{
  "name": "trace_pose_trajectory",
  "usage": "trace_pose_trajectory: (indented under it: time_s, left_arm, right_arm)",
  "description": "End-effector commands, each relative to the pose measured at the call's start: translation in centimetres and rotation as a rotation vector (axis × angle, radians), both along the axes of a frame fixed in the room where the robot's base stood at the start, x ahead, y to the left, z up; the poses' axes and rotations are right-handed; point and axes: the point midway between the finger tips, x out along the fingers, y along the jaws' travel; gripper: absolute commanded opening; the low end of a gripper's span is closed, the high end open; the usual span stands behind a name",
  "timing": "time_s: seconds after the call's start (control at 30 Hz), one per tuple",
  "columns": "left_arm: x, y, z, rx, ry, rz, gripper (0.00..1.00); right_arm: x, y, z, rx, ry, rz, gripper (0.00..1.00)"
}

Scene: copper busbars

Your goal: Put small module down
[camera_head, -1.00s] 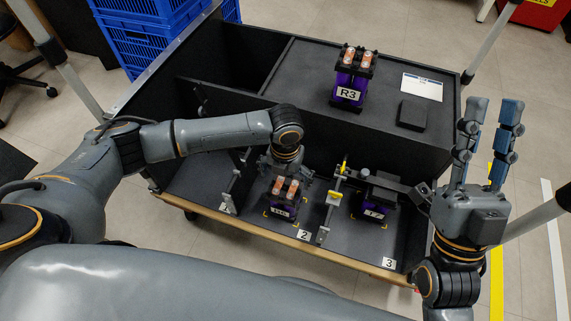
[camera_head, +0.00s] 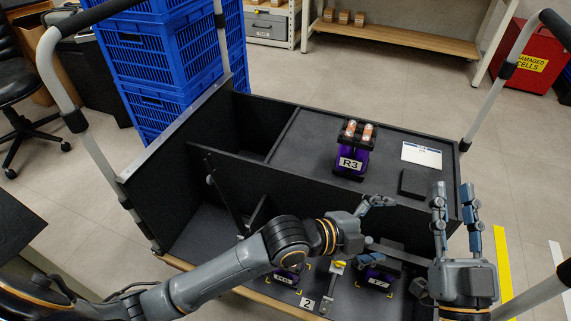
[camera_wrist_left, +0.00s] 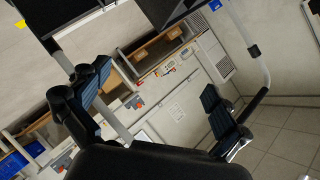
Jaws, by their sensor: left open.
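A purple module marked R3 (camera_head: 351,162) stands upright on the cart's upper deck. My left gripper (camera_head: 377,203) is raised above the front bays, just in front of the upper deck. The left wrist view shows its fingers (camera_wrist_left: 158,98) spread with nothing between them. My right gripper (camera_head: 453,190) is at the cart's right side, fingers pointing up, apart and empty.
On the deck are a white card (camera_head: 421,155) and a black block (camera_head: 420,184). Dividers and a yellow-topped clamp (camera_head: 338,266) rise between the bays. Blue crates (camera_head: 165,80) are stacked behind left. A red bin (camera_head: 533,65) stands far right. The deck's left part is clear.

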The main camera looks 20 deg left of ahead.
Motion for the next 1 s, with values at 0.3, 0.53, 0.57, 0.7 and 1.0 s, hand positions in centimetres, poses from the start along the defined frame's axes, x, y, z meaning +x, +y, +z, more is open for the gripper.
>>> trace_pose_trajectory:
  time_s: [0.3,0.53,0.57,0.7,1.0]
  left_arm:
    - [-1.4,15.2,14.3,-1.064,0.031,0.527,1.00]
    - [-3.5,19.6,16.7,-1.250,-0.015,0.557,1.00]
    - [-3.5,19.7,16.7,-1.255,-0.016,0.557,1.00]
    - [-3.5,19.7,16.7,-1.254,-0.015,0.555,1.00]
    - [-3.5,19.6,16.7,-1.253,-0.013,0.555,1.00]
  right_arm:
    - [0.0,0.0,0.0,0.000,-0.001,0.000,0.29]
    - [0.0,0.0,0.0,0.001,-0.001,0.000,0.29]
    - [0.0,0.0,0.0,0.001,-0.001,0.000,0.29]
    - [0.0,0.0,0.0,0.001,-0.002,0.000,0.29]
    - [0.0,0.0,0.0,0.001,-0.002,0.000,0.29]
